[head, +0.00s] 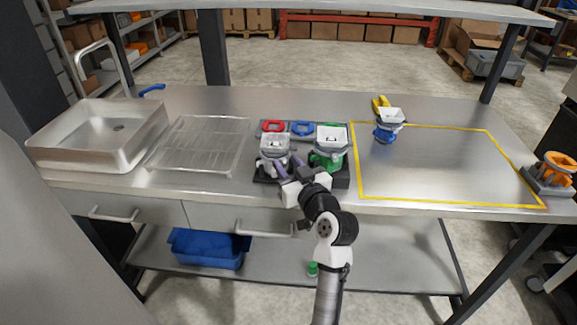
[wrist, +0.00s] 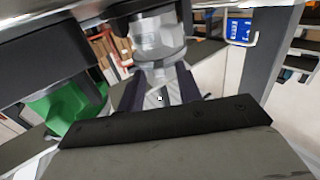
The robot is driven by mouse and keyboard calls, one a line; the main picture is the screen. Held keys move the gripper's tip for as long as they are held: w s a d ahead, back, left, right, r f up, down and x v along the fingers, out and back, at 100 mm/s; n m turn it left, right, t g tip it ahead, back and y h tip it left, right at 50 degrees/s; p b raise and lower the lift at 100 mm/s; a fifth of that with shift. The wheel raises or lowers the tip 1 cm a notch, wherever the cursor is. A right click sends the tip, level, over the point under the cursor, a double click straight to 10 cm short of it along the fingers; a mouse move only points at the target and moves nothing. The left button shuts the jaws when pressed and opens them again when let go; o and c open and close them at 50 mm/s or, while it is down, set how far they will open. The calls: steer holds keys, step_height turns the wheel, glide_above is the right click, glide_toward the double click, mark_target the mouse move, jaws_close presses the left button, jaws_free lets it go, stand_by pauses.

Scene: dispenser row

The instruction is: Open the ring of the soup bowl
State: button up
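No plain bowl shows, and I cannot tell which part is the soup bowl's ring. A grey dispenser (head: 274,152) with a pale square top stands at the left of a dark base. A green dispenser (head: 329,150) with a similar top stands at its right. My gripper (head: 282,166) is at the front of the grey dispenser, low down. In the wrist view its two dark fingers (wrist: 160,88) are apart, with a pale grey part between them; contact cannot be told. The grey clear-walled body (wrist: 158,38) rises just beyond. The green one (wrist: 68,112) is at left.
Red (head: 273,126) and blue (head: 302,128) rings lie behind the pair. An orange-topped piece (head: 558,165) is far right. A wire rack (head: 200,145) and sink (head: 98,140) are left.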

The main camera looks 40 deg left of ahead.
steer(key=b+v, duration=0.4)
steer(key=v, duration=0.9)
steer(key=shift+s+d, duration=0.25)
steer(key=shift+d, duration=0.05)
steer(key=shift+f+b, duration=0.2)
steer(key=shift+b, duration=0.35)
steer(key=shift+a+b, duration=0.1)
steer(key=shift+b, duration=0.2)
steer(key=p+x, duration=0.1)
steer(key=x, duration=1.1)
steer(key=shift+w+a+r, duration=0.1)
steer(key=shift+w+r, duration=0.05)
steer(key=shift+w+a+p, duration=0.3)
steer(key=shift+w+a, duration=0.05)
steer(key=shift+a, duration=0.3)
steer(key=shift+c, duration=0.3)
jaws_close()
